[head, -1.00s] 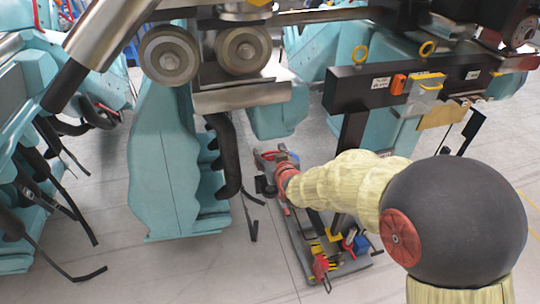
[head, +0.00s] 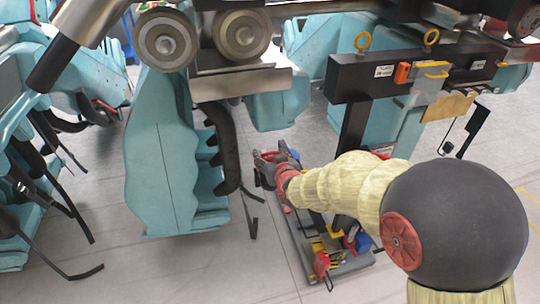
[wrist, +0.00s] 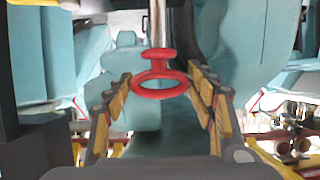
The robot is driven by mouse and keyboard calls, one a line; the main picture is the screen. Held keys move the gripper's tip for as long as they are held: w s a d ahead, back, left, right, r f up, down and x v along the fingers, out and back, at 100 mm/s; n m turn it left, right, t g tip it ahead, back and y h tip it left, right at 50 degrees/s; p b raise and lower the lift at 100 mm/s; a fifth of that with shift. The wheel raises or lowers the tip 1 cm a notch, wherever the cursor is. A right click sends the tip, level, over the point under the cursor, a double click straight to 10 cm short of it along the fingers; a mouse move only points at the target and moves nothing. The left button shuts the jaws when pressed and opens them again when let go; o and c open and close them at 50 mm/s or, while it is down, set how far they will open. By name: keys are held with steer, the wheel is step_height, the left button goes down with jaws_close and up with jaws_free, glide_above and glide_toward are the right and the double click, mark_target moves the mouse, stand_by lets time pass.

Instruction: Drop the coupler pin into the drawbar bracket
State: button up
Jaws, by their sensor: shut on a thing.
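The coupler pin shows in the wrist view as a red ring handle (wrist: 160,93) with a red collar and a silver shaft (wrist: 157,20) running up out of the picture. My gripper (wrist: 159,78) has its wood-coloured finger pads on both sides of the ring and is shut on it. The shaft's far end is out of view. In the head view my gripper (head: 264,170) is small, beside a dark curved hose on the teal car, and the pin cannot be made out there. I cannot tell for sure which part is the drawbar bracket; a metal block (head: 240,85) hangs under the wheels.
A teal car body (head: 165,160) stands left of my gripper. A black beam (head: 350,85) with yellow eye rings and hanging parts is at upper right. A low cart (head: 325,255) with tools and colourful items is on the floor below.

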steer(key=shift+f+b, duration=3.25)
steer(key=shift+f, duration=0.4)
steer(key=o, duration=1.6)
steer(key=shift+c, duration=0.2)
steer(key=shift+f, duration=0.1)
steer(key=v, duration=1.2)
steer(key=shift+s+f, duration=0.1)
steer(key=shift+f, duration=0.05)
